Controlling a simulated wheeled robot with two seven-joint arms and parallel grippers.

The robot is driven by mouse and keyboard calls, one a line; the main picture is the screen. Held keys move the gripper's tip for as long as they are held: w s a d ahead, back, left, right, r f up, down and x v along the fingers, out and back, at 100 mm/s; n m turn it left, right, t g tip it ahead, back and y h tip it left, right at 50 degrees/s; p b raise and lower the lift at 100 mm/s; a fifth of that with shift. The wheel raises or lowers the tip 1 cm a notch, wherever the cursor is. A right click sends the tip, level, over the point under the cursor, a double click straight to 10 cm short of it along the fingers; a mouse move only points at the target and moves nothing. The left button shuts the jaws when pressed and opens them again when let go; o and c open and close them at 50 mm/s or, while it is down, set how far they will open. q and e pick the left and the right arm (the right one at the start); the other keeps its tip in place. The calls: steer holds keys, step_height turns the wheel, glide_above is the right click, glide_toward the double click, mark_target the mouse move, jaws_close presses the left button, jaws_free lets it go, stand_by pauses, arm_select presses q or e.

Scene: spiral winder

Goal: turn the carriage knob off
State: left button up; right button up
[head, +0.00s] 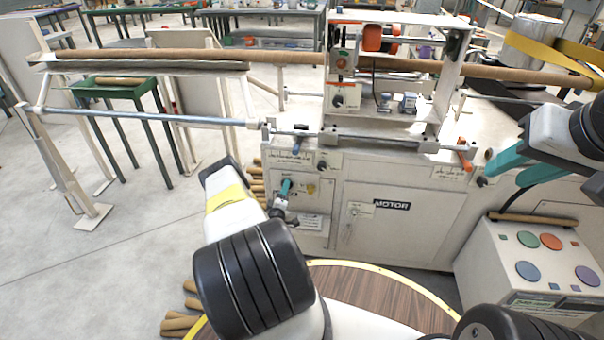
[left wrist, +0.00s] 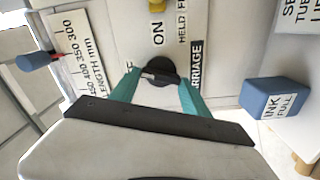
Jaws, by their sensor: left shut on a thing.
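The carriage knob (left wrist: 160,72) is black with a pale mark and sits on the cream front panel, close to the printed word ON and a black label ending in "ARRIAGE". In the left wrist view the teal fingers of my left gripper (left wrist: 160,80) are on either side of the knob and shut on it. In the head view my left gripper (head: 285,188) is at the left end of the machine's front, and it hides the knob. My right gripper (head: 508,172) is at the right, open and empty, its teal fingers apart in front of the machine.
A yellow round part (head: 311,188) is right of my left gripper. A blue block labelled INK FULL (left wrist: 275,98) and a blue-tipped rod (left wrist: 36,61) flank the knob in the wrist view. A control box with coloured buttons (head: 540,268) stands at the right. A round wooden table (head: 375,300) is in front.

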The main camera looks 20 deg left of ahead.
arm_select(q)
steer(key=shift+f+n, duration=0.1)
steer(key=shift+n, duration=1.9)
steer(key=o, duration=1.4)
steer(key=shift+s, duration=0.1)
steer(key=v, duration=0.7)
steer(key=shift+s+d, duration=0.15)
steer(key=shift+s, duration=0.2)
